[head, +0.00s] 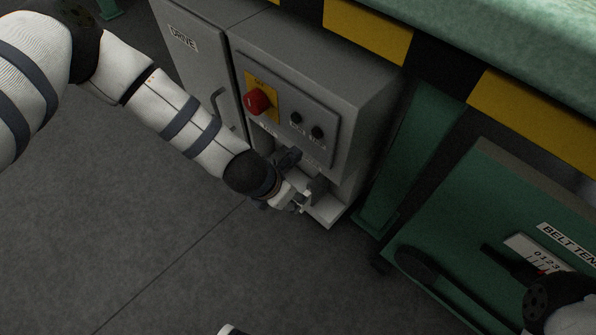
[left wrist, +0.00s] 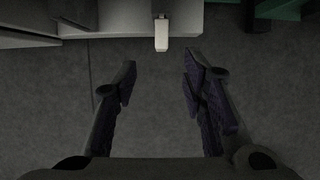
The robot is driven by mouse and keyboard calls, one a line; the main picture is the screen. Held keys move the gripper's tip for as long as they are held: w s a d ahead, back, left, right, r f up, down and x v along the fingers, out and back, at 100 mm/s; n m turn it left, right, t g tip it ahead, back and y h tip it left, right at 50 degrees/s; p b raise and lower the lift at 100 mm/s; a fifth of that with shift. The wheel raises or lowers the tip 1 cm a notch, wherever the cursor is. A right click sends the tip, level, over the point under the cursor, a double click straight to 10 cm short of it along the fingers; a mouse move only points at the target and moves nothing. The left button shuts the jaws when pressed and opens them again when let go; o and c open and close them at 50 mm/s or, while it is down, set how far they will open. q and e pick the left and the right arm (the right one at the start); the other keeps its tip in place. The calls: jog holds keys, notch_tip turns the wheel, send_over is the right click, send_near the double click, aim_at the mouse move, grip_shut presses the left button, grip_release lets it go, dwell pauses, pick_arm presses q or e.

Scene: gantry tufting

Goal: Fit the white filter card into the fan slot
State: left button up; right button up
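My left gripper (head: 298,203) is low at the front of the grey cabinet, by its pale lower ledge (head: 326,213). In the left wrist view the gripper (left wrist: 160,78) is open, with nothing between its dark fingers. A small pale tab (left wrist: 162,36) sticks out from the cabinet's lower edge, just beyond the fingertips and roughly midway between them, not touched. I cannot tell whether this tab is the white filter card. The fan slot cannot be made out; the gripper and wrist hide part of the cabinet's lower front.
The cabinet has a red knob (head: 257,101) on a yellow plate and dark buttons (head: 317,132). Left of it stands a cabinet door marked DRIVE (head: 183,38). A green post (head: 412,150) and a green belt-tension housing (head: 455,215) stand at right. The floor (head: 150,240) is clear.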

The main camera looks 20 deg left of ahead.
aim_at(299, 204)
pick_arm(q)
jog(key=b+x, duration=0.2)
jog(key=x, duration=0.1)
jog(key=b+x, duration=0.2)
jog(key=x, duration=0.2)
jog(key=b+x, duration=0.2)
jog(key=x, duration=0.2)
jog(key=shift+s+f, duration=0.2)
jog(key=shift+f, duration=0.15)
pick_arm(e)
jog(key=shift+g, duration=0.6)
jog(key=s+f, duration=0.1)
jog(key=f, duration=0.1)
jog(key=s+f, duration=0.2)
jog(key=shift+f, duration=0.1)
pick_arm(q)
grip_shut()
jog(key=s+a+p, duration=0.2)
jog(key=s+p, duration=0.1)
jog(key=s, duration=0.4)
jog(key=shift+a+p, duration=0.3)
jog(key=shift+a, duration=0.05)
pick_arm(e)
jog(key=shift+w+r, duration=0.15)
jog(key=shift+r, duration=1.4)
pick_arm(q)
jog(key=shift+s, duration=0.1)
